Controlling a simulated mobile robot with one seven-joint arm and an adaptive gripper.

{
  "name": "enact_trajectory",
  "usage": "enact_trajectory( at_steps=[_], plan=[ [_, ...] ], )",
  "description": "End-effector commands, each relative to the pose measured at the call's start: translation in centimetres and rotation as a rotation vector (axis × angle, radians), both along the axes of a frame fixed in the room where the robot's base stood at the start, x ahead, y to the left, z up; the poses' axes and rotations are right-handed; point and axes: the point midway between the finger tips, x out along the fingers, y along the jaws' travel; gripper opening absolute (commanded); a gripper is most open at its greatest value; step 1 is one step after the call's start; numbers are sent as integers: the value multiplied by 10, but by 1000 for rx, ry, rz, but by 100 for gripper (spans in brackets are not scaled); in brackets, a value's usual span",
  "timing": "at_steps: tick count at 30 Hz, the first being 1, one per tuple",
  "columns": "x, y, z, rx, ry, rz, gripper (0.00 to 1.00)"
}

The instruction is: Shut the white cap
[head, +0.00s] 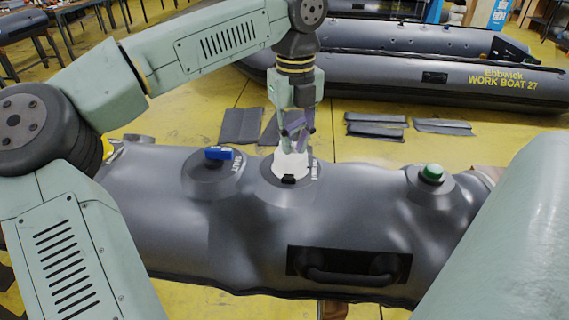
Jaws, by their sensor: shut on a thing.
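The white cap (290,166) stands on a round grey valve base (272,190) on top of the grey inflatable tube (350,225) in the head view. A small black part (288,179) shows at the cap's near lower edge. My gripper (293,140) points down from above, with its purple-grey fingers closed on the cap's upper part. The fingers hide some of the cap's top. I cannot tell from this view how far the cap is turned or seated.
A black carry handle (350,268) is on the near side. Folded grey pads (376,126) and another boat (440,85) lie behind on the yellow floor.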

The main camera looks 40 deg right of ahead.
Motion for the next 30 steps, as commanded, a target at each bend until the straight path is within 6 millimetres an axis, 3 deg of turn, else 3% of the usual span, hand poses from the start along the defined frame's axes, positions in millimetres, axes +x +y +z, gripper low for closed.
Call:
enact_trajectory(
  at_steps=[1, 8, 24, 30],
  plan=[
    [9, -1, -1, -8, -14, 20, 0],
    [11, 0, 3, -10, -14, 25, 0],
    [7, 0, 58, -9, -13, 17, 0],
    [6, 0, 69, -6, -12, 13, 0]
  ],
)
